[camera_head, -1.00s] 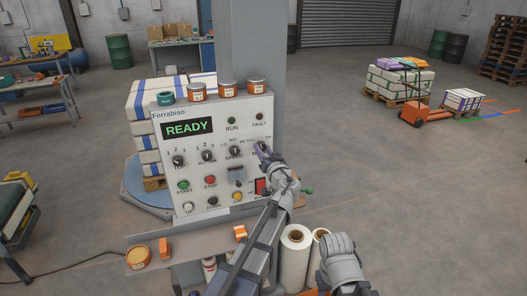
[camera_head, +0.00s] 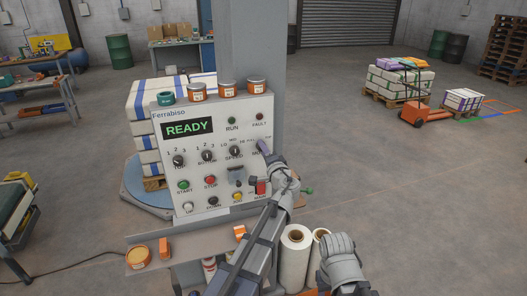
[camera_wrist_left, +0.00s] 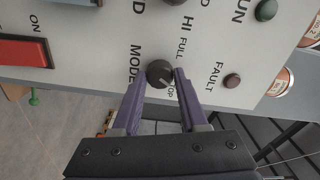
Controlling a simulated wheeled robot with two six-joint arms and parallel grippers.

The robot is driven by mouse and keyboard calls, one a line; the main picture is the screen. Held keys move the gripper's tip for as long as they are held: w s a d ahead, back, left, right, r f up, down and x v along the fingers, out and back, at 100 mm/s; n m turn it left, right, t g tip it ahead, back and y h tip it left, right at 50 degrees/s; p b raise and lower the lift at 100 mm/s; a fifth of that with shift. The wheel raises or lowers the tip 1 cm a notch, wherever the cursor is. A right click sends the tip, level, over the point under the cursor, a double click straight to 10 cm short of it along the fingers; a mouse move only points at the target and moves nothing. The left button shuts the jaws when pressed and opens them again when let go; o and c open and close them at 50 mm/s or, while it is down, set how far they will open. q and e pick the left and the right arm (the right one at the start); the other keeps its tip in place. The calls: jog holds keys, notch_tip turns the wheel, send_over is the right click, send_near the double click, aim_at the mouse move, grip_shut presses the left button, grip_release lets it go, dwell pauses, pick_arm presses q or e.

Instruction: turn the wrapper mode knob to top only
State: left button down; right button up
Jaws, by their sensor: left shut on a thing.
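The wrapper mode knob (camera_wrist_left: 159,73) is a round dark knob on the grey control panel (camera_head: 220,200), above the MODE label in the panel's upper right part. My left gripper (camera_head: 264,148) reaches it from the front. In the left wrist view the purple fingers of my left gripper (camera_wrist_left: 160,76) are shut on the knob, one on each side. The knob's pale mark points toward the TOP label, with FULL printed beside it. In the head view the finger and arm hide the knob. My right gripper's fingers are not visible.
Other knobs, START (camera_head: 183,185) and STOP (camera_head: 210,181) buttons and a red switch (camera_head: 261,187) are close by on the panel. Orange tins (camera_head: 227,89) stand on top. White film rolls (camera_head: 295,255) stand below right. The display reads READY.

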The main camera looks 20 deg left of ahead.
pick_arm(q)
jog(key=shift+m, duration=1.6)
jog(key=shift+c, duration=2.2)
grip_release()
jog(key=v, duration=0.8)
jog(key=shift+w, duration=0.1)
